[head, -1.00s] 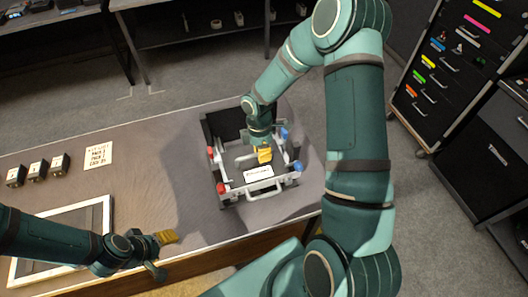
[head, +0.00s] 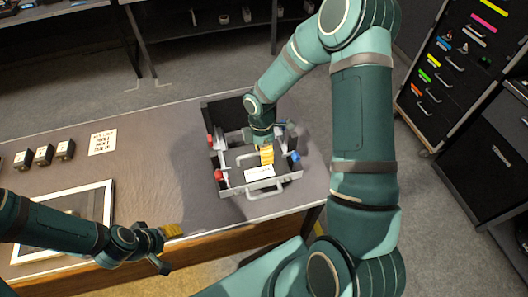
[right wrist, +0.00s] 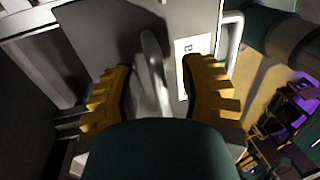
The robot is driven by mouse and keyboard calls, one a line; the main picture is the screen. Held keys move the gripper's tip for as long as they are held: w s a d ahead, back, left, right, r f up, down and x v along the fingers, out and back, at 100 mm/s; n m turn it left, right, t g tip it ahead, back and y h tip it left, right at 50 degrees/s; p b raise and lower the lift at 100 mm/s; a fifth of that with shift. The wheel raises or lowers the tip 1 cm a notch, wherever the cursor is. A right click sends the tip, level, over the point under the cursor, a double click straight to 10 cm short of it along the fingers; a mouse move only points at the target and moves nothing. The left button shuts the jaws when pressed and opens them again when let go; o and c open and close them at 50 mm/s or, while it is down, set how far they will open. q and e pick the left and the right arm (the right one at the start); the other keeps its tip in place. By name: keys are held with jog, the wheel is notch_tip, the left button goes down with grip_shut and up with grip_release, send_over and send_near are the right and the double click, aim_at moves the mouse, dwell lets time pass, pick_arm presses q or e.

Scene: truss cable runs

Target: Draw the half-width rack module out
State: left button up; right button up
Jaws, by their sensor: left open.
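The half-width rack module, with a white label (head: 260,173) and a grey front handle (head: 267,191), sits in a dark grey rack frame (head: 226,101) on the table. My right gripper (head: 267,154) is over the module, just behind the label. In the right wrist view its yellow fingers (right wrist: 156,85) stand wide apart. A grey handle (right wrist: 150,70) lies between them, with visible gaps on both sides. The label also shows in that view (right wrist: 186,70). My left gripper (head: 173,231) is open and empty near the table's front edge, left of the rack.
Red knobs (head: 218,175) line the frame's left side and blue knobs (head: 294,157) its right. A white-framed panel (head: 65,220), several small black blocks (head: 43,155) and a note card (head: 103,141) lie left. A drawer cabinet (head: 450,80) stands right, beyond clear floor.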

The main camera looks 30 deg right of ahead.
notch_tip(320, 180, up, 12)
jog(key=w, duration=0.2)
jog(key=shift+d, duration=0.3)
pick_arm(q)
jog(key=shift+s, duration=0.1)
pick_arm(e)
jog(key=shift+f, duration=0.15)
dwell(0.4)
